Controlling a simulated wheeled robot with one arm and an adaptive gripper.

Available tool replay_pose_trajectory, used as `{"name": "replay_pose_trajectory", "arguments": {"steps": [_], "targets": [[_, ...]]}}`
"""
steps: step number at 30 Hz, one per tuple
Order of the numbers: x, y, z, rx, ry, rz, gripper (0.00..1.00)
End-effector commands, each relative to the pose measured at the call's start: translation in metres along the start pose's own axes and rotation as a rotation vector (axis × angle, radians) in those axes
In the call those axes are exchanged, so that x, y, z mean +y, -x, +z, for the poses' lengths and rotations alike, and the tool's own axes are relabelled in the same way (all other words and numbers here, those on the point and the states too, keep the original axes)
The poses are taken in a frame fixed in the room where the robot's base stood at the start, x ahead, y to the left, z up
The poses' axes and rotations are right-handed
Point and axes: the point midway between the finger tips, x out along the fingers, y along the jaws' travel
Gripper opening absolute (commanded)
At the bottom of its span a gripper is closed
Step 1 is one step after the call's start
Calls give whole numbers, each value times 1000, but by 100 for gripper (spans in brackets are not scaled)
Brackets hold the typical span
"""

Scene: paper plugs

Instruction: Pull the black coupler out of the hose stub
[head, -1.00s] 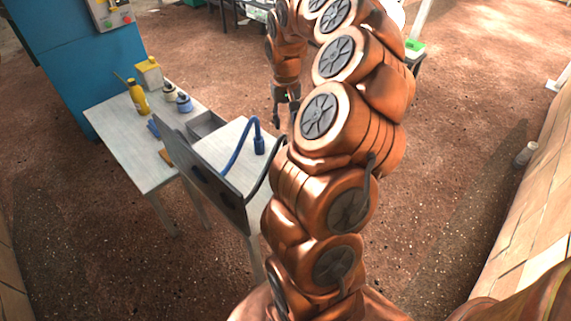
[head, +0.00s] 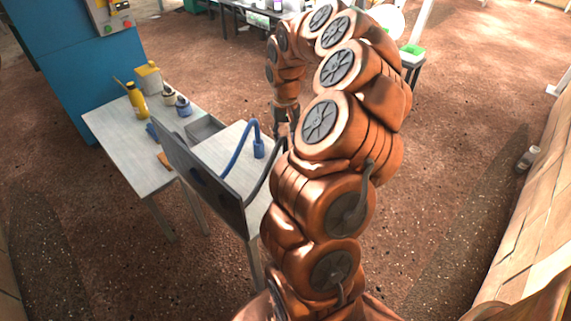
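A black hose (head: 262,178) curves up from the upright grey panel (head: 205,178) on the table. Its upper end passes behind my arm, so I cannot see the black coupler or the hose stub. My gripper (head: 284,130) points down near that upper end. It is partly covered by my own arm, and I cannot tell whether its fingers are apart or whether they touch the coupler. A blue hose (head: 238,148) arches from the panel to a blue coupler (head: 259,149) standing on the tabletop, left of my gripper.
The pale table (head: 128,150) also bears a yellow bottle (head: 138,100), a yellow container (head: 149,78), small jars (head: 183,106) and a grey bin (head: 206,128). A blue cabinet (head: 70,65) stands behind at left. Floor right of my arm is mostly open.

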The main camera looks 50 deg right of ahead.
Motion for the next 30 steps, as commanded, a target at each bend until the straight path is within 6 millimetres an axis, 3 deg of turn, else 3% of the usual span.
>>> {"name": "replay_pose_trajectory", "arguments": {"steps": [30], "targets": [[0, -35, 1, -3, 1, 0, 39]]}}
